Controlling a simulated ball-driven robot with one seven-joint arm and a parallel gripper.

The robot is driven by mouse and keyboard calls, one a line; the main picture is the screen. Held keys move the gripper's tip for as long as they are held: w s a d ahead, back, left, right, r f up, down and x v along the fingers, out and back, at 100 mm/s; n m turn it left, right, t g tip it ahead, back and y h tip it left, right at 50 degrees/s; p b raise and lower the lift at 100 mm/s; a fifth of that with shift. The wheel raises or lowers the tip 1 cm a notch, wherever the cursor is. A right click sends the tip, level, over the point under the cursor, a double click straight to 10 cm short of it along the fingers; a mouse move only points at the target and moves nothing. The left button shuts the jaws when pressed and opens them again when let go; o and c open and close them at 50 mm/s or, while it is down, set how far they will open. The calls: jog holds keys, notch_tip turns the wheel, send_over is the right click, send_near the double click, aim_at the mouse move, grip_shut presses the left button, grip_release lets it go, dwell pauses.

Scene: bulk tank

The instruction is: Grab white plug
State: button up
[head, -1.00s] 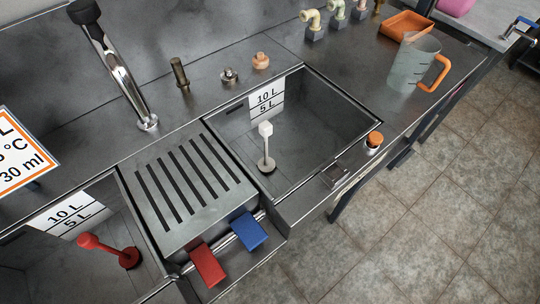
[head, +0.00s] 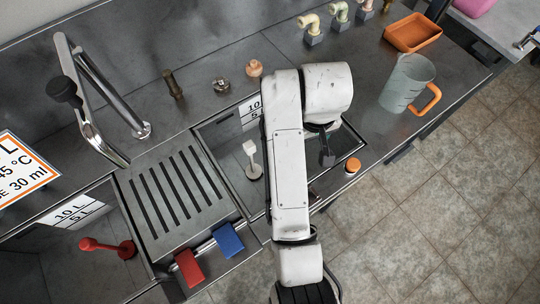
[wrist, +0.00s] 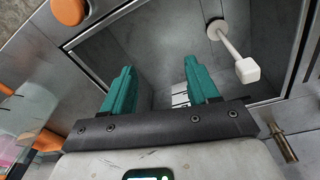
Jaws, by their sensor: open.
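The white plug (head: 251,158) stands upright in the right-hand sink, with a square white head on a thin stem. In the wrist view the white plug (wrist: 235,52) lies to the right of my gripper, with its round base farther into the sink. My gripper (wrist: 158,75) has two green fingers spread apart, with nothing between them. It is over the sink and apart from the plug. In the head view my arm covers much of this sink and my fingers are barely visible.
A red plug (head: 108,246) stands in the left sink. A slotted drainboard (head: 175,195) with red and blue sponges (head: 228,240) separates the sinks. A tap (head: 135,130) stands behind.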

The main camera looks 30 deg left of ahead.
jog(key=s+a+r+n, duration=0.1)
jog(key=s+a, duration=0.1)
jog(key=a, duration=0.2)
jog(key=s+a+r+n, duration=0.1)
jog(key=s+a, duration=0.1)
jog(key=a, duration=0.2)
jog(key=s+a+r+n+g, duration=0.1)
jog(key=s+a+r, duration=0.1)
jog(key=a, duration=0.2)
jog(key=shift+a, duration=0.15)
send_over(249, 144)
notch_tip(249, 144, down, 4)
jog(key=shift+w+f, duration=0.15)
jog(key=shift+s+f+p, duration=0.2)
jog(key=shift+f+p, duration=0.4)
jog(key=shift+f, duration=2.5)
grip_shut()
